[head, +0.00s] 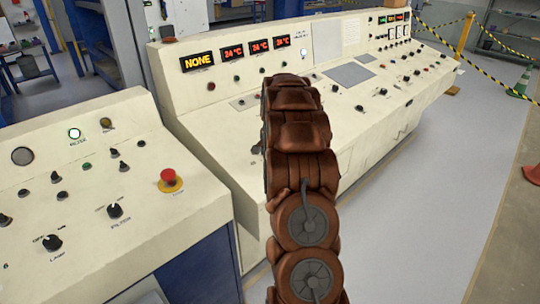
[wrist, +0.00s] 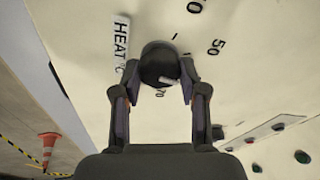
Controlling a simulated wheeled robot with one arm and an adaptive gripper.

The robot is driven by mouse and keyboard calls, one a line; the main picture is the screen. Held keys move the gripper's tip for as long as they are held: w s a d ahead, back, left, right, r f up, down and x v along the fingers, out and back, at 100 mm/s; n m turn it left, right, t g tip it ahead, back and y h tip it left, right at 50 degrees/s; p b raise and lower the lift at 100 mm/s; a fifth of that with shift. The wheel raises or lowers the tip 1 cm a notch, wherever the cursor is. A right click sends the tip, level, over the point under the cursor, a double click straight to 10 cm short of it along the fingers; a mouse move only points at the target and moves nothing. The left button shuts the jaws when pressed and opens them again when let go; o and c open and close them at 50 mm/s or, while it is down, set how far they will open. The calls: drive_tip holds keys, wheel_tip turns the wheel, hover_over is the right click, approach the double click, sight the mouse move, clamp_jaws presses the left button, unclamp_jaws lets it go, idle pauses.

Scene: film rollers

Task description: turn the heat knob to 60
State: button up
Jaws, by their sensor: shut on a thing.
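In the wrist view the heat knob (wrist: 158,62) is a round black knob on the cream panel, beside a white "HEAT °C" label (wrist: 121,45). My gripper (wrist: 160,78) has one finger on each side of the knob and is shut on it. Printed marks around it include a "50" to the right and a partly covered number just below. A pale mark shows on the knob's lower right, but I cannot tell its exact setting. In the head view my arm hides the knob and the gripper.
The long cream console (head: 400,100) has a yellow "NONE" display (head: 198,62) and red displays reading 24 °C (head: 233,52). A nearer console (head: 90,215) on the left carries a red emergency button (head: 169,180). Grey floor (head: 425,220) lies open at right.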

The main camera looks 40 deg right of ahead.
drive_tip(key=shift+f+m+b, duration=0.1)
drive_tip(key=shift+m+b, duration=0.4)
drive_tip(key=shift+m, duration=1)
drive_tip(key=o, duration=1.1)
drive_tip(key=shift+o, duration=0.2)
drive_tip(key=shift+r, duration=0.2)
drive_tip(key=v, duration=1.1)
drive_tip(key=shift+r, duration=0.4)
